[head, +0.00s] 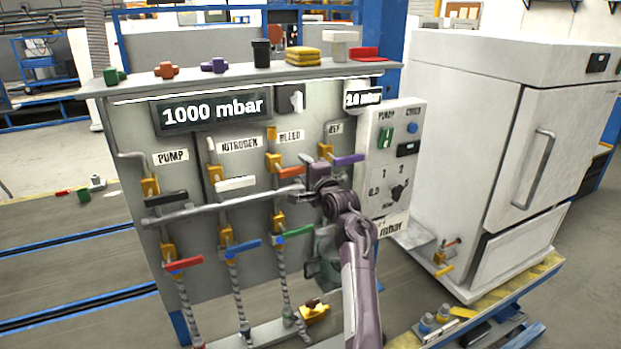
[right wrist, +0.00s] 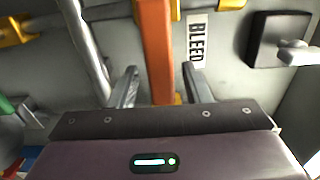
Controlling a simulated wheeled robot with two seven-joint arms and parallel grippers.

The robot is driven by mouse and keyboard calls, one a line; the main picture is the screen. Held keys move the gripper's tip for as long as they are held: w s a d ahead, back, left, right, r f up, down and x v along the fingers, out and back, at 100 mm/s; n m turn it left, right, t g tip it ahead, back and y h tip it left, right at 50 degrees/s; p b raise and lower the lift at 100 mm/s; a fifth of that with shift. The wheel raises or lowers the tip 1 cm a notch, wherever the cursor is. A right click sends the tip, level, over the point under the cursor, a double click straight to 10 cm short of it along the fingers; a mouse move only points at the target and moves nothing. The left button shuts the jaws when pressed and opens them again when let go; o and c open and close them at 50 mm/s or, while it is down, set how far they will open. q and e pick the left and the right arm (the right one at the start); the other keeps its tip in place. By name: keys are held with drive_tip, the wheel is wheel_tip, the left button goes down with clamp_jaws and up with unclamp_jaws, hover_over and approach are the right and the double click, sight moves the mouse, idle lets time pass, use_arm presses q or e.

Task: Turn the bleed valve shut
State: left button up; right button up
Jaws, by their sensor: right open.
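The bleed valve has a yellow body (head: 273,162) on a vertical pipe under the BLEED label (head: 290,135). Its orange handle (head: 291,172) points right, roughly level, crosswise to the pipe. My right gripper (head: 303,176) is at the handle's free end and hides part of it. In the right wrist view the orange handle (right wrist: 155,50) runs between the two open fingers of the gripper (right wrist: 160,88), with a gap on both sides. My left gripper is not in view.
The purple handle (head: 348,160) of the neighbouring valve is close to the right of my gripper. A white handle (head: 236,183) is to the left, and a grey horizontal pipe (head: 220,208) passes below. The control box (head: 390,150) stands right of the panel.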

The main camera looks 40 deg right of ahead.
drive_tip(key=b+v, duration=0.1)
drive_tip(key=v, duration=0.5)
drive_tip(key=shift+b, duration=0.35)
